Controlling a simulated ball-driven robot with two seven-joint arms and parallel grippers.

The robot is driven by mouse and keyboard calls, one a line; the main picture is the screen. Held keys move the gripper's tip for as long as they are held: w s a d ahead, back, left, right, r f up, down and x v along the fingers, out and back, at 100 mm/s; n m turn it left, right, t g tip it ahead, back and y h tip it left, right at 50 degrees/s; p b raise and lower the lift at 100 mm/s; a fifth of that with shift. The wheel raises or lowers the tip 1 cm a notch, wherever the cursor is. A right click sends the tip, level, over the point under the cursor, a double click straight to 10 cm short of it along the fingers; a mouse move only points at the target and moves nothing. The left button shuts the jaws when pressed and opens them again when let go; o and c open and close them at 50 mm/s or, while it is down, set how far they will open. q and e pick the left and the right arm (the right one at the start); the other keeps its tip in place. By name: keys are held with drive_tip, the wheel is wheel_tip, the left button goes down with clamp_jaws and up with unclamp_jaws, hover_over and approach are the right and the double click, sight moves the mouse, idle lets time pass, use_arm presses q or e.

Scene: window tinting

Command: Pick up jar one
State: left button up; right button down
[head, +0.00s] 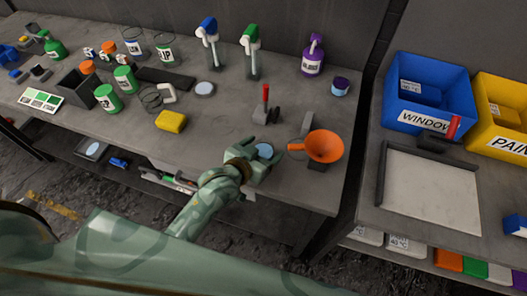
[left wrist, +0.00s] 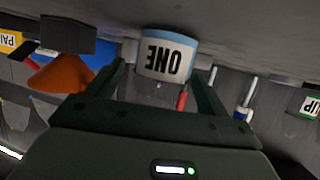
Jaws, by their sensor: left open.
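Jar one (head: 265,150) stands on the grey workbench near its front edge, with a pale blue round top showing in the head view. In the left wrist view, jar one (left wrist: 165,58) shows upside down, with a white label reading ONE and a light blue band. My left gripper (head: 267,154) is open at the jar. In the left wrist view, the left gripper (left wrist: 158,72) has a finger on each side of the jar; I cannot tell whether they touch it. My right gripper is not in view.
An orange funnel (head: 323,147) stands close to the right of the left gripper. A red-handled tool (head: 266,105) stands just behind the jar. A yellow sponge (head: 172,122) lies to the left. Spray bottles (head: 208,45) and a purple bottle (head: 313,58) stand at the back.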

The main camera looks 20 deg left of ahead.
use_arm(q)
drive_tip(key=shift+c, duration=1.2)
drive_tip(key=c, duration=0.9)
drive_tip(key=shift+o, duration=0.2)
